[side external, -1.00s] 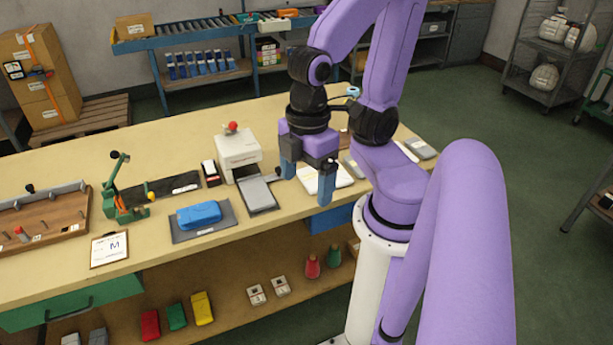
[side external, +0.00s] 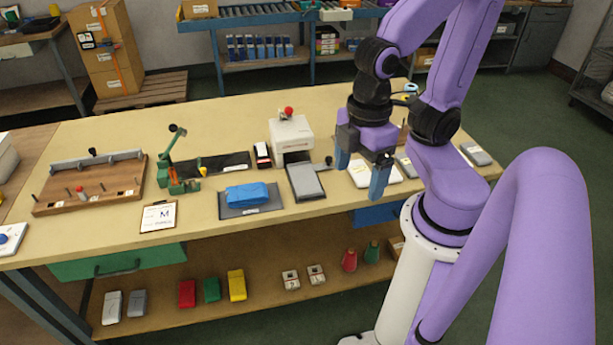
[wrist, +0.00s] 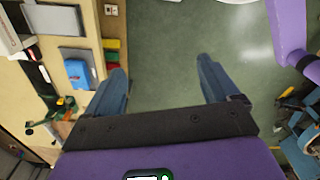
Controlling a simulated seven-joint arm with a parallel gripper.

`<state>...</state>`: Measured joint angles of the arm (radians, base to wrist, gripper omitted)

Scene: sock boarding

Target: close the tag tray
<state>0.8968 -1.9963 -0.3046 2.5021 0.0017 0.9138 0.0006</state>
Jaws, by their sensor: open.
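No part in view carries a readable tag-tray label, so I cannot tell which one it is. A green drawer (side external: 120,262) with a dark handle projects from under the bench's front at left. A blue drawer (side external: 377,214) sits under the right part of the bench, partly hidden by my arm. A grey plate (side external: 305,181) extends forward from the white machine (side external: 290,137) with a red knob. My gripper (side external: 361,172) is open and empty near the bench's right front, beside the white pad (side external: 372,173). In the wrist view its two fingers (wrist: 162,72) are apart, with floor between them.
A blue folded item (side external: 247,194) lies on a dark mat. A clipboard (side external: 158,217), a green lever tool (side external: 178,175) and a wooden rack (side external: 90,185) stand to the left. The lower shelf (side external: 215,292) holds coloured blocks and spools. Bare bench top lies behind the tools.

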